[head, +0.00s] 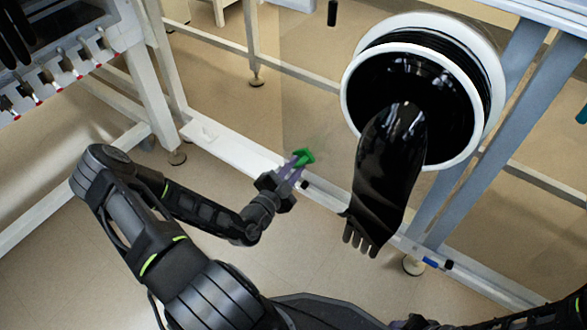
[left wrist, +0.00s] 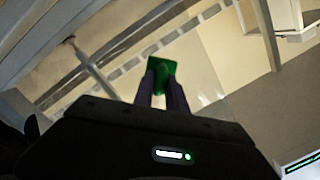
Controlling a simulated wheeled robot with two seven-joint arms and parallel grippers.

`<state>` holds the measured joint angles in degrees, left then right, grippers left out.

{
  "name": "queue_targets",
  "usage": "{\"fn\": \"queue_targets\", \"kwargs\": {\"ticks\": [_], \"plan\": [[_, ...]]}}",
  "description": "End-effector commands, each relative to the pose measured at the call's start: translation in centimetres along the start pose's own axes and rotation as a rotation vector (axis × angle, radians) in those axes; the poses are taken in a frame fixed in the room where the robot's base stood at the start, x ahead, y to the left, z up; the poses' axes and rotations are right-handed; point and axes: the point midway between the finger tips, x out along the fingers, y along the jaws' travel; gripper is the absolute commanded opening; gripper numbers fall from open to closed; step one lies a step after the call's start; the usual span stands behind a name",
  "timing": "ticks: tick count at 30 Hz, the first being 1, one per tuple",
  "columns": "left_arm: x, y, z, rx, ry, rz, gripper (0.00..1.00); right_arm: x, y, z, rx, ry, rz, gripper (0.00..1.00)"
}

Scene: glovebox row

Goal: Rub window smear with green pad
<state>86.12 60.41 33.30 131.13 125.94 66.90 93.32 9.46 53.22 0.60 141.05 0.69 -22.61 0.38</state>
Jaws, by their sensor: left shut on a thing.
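My left gripper (head: 293,169) is shut on the green pad (head: 304,157) and holds it out at the fingertips. In the left wrist view the pad (left wrist: 161,66) shows beyond the two fingers (left wrist: 162,92), its flat face turned away from me. The pad is in front of a clear window pane (head: 320,100) left of the black glove port. I cannot tell whether the pad touches the pane. A faint greyish haze (head: 319,141) shows just right of and above the pad; it may be the smear, but its outline is unclear. My right gripper is not in view.
A black glove (head: 385,175) hangs out of the round white-rimmed port (head: 350,110) to the right of my left gripper. A white rail (head: 235,148) runs below the pane. A blue marker (head: 431,262) lies on the rail at right. A rack with hooks (head: 62,65) stands at upper left.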

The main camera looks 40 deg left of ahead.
Motion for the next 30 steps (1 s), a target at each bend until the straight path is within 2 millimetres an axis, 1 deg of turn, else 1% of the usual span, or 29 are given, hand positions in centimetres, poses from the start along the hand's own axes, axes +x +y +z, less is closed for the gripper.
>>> {"fn": "queue_targets", "kwargs": {"ticks": [13, 30], "plan": [[0.1, 0.0, 0.0, 0.0, 0.0, -0.001, 0.0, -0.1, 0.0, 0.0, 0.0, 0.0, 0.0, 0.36], [1.2, 0.0, -0.2, -0.001, 0.0, 0.0, 0.0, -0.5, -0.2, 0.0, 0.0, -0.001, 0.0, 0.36]]}}
